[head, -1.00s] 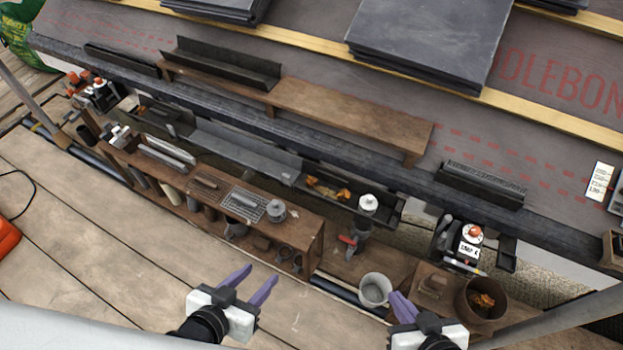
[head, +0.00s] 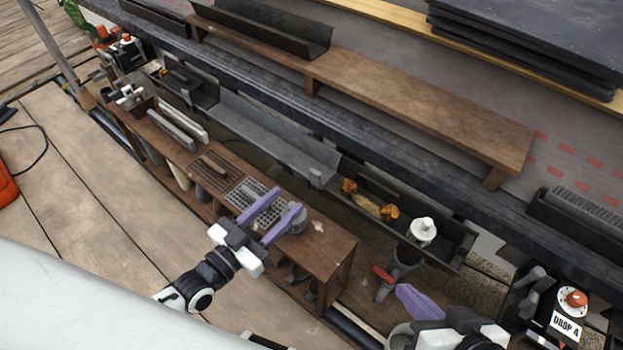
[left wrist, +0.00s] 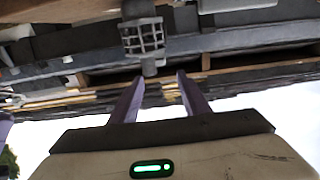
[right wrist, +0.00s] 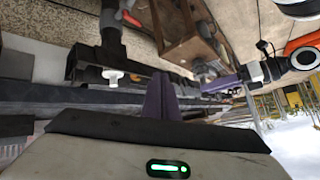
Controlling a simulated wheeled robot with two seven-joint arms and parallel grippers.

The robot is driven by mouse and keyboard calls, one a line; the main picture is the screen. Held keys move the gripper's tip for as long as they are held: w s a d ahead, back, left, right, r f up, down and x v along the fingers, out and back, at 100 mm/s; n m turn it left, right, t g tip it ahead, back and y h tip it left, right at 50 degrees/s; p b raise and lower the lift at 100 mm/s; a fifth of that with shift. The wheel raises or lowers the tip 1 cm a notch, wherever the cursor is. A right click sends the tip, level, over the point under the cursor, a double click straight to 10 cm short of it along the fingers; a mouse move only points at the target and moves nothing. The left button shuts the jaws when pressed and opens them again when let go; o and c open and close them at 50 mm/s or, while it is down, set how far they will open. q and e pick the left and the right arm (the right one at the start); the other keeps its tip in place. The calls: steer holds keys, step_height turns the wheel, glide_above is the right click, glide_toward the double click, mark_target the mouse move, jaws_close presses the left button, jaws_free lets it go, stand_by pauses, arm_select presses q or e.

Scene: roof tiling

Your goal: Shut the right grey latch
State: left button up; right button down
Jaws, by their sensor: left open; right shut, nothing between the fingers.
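A small grey upright piece (head: 316,176), which looks like the right grey latch, stands at the joint of the grey gutter (head: 270,140); whether it is open or shut is too small to tell. My left gripper (head: 288,200) is open and empty, over the workbench on the near side of that joint, apart from it. In the left wrist view its fingers (left wrist: 160,77) are apart, with a grey cage-like part (left wrist: 143,37) beyond them. My right gripper (head: 402,289) is shut and empty at the lower right, near a red-handled tool (head: 385,278). Its fingers (right wrist: 160,75) are together in the right wrist view.
The wooden bench (head: 330,248) with trays and tools lies below my left gripper. A dark gutter piece (head: 450,247) holds orange leaves (head: 385,210) and a white-topped fitting (head: 423,231). A wooden plank (head: 420,100) runs above. A DROP 4 box (head: 568,315) stands right.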

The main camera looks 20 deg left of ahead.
mark_target(314, 175)
arm_select(q)
steer(key=b+x, duration=0.2)
steer(key=x, duration=0.7)
steer(key=shift+f+b, duration=0.15)
steer(key=shift+b, duration=0.2)
steer(key=shift+w+d, duration=0.25)
steer(key=shift+w, duration=0.25)
arm_select(e)
steer(key=shift+w+a+r+t+y, duration=0.1)
steer(key=shift+a+r+t+y, duration=0.25)
steer(key=shift+r, duration=0.3)
steer(key=shift+w+a+r+t+y, duration=0.1)
steer(key=shift+a+r+t+y, duration=0.15)
steer(key=shift+a+r, duration=0.3)
steer(key=shift+d, duration=0.1)
